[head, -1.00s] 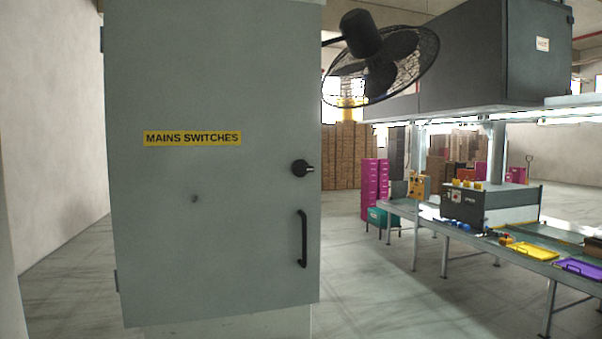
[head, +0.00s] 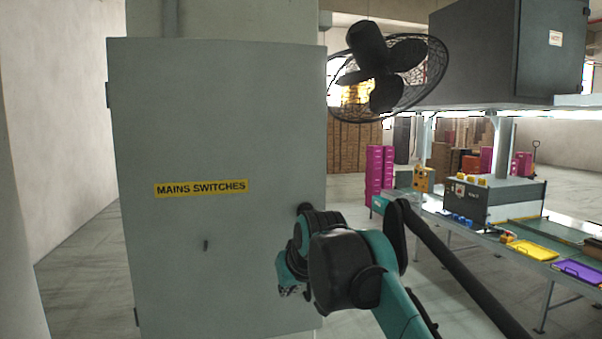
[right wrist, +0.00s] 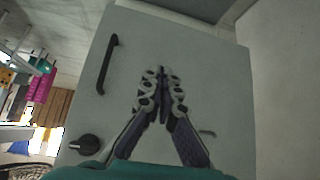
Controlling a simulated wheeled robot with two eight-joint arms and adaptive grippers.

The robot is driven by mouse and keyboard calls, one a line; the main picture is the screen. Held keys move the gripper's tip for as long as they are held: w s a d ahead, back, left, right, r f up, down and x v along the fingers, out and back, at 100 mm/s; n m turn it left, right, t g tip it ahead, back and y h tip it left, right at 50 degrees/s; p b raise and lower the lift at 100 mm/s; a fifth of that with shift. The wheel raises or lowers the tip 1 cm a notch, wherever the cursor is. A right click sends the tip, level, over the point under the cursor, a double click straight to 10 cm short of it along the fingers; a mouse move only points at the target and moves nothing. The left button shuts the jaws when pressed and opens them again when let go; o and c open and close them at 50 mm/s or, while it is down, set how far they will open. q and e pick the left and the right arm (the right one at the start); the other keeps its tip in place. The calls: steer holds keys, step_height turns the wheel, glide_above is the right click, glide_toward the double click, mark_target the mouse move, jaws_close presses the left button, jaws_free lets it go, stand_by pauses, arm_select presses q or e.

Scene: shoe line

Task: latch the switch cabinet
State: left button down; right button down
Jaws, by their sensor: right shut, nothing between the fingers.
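The grey switch cabinet (head: 225,120) with a yellow "MAINS SWITCHES" label (head: 201,188) fills the left-centre of the head view. Its door looks flush, but I cannot tell whether it is latched. The black knob (head: 304,208) is mostly behind my right arm in the head view; it shows whole in the right wrist view (right wrist: 88,143). The black bar handle (right wrist: 107,63) shows only in the right wrist view. My right gripper (right wrist: 163,72) is shut and empty in front of the door, to the side of handle and knob. My left gripper is out of view.
A black fan (head: 385,65) hangs right of the cabinet. A work line with a grey machine (head: 490,200), a yellow tray (head: 533,250) and a purple tray (head: 580,271) stands at right. A pale wall (head: 60,130) is at left.

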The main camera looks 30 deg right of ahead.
steer(key=w+d+r+p, duration=0.2)
steer(key=d+r+p, duration=0.1)
steer(key=r, duration=0.5)
steer(key=w+d+r+p, duration=0.2)
steer(key=r+p, duration=0.2)
steer(key=r, duration=0.4)
steer(key=w+d+r+m+h+p, duration=0.1)
steer(key=w+d+r+p, duration=0.1)
steer(key=r, duration=0.6)
steer(key=shift+w+d+r+t+p, duration=0.25)
steer(key=shift+d+r+t+p, duration=0.1)
steer(key=shift+d+p, duration=0.5)
glide_above(298, 211)
steer(key=s, duration=0.3)
steer(key=f, duration=0.7)
steer(key=shift+w+a, duration=0.15)
steer(key=shift+a, duration=0.1)
steer(key=f, duration=0.2)
steer(key=shift+w+d+f, duration=0.1)
steer(key=shift+w+f, duration=0.1)
steer(key=shift+f, duration=0.1)
steer(key=shift+s+f, duration=0.25)
steer(key=shift+f, duration=0.45)
steer(key=shift+w+f, duration=0.1)
